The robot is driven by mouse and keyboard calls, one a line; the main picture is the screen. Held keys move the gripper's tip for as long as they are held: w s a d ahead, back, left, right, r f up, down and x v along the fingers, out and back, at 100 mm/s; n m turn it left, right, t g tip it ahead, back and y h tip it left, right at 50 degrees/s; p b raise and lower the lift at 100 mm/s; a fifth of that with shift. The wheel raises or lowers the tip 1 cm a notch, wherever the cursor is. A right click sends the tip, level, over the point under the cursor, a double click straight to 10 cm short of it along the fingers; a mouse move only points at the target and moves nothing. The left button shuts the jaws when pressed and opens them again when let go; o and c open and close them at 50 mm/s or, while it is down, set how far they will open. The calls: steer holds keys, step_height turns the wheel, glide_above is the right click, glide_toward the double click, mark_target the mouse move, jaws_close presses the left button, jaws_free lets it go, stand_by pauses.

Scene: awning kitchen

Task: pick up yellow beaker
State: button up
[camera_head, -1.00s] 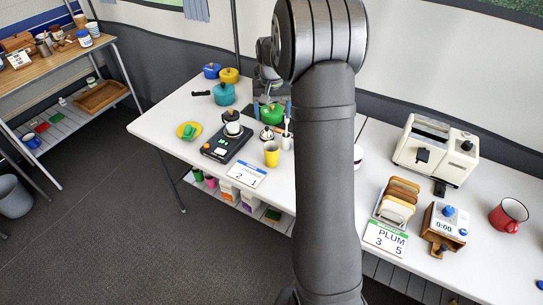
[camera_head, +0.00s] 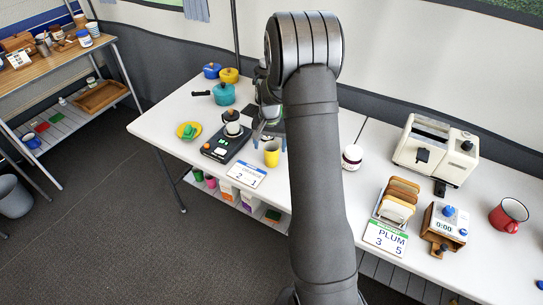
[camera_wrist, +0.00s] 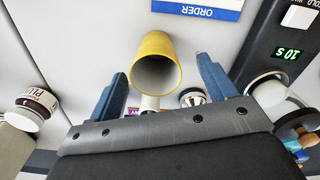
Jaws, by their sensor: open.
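My gripper (camera_wrist: 160,68) is open and empty, with one finger on each side of the beaker in that picture. I cannot tell how far the fingertips are from its walls. In the head view my gripper (camera_head: 268,132) is just behind and above the beaker, partly hidden by my arm.
An order card (camera_head: 246,175) lies in front. A lidded jar (camera_head: 351,158) stands to the right, past my arm. A teal pot (camera_head: 224,94) is behind, left. A small silver item (camera_wrist: 192,97) is near one finger.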

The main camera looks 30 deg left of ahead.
mark_target(272, 155)
steer(key=shift+w+d+f, duration=0.1)
steer(key=shift+f, duration=1.25)
steer(key=shift+d+f, duration=0.1)
steer(key=shift+f, duration=1.25)
steer(key=c, duration=1.1)
steer(key=shift+r, duration=0.1)
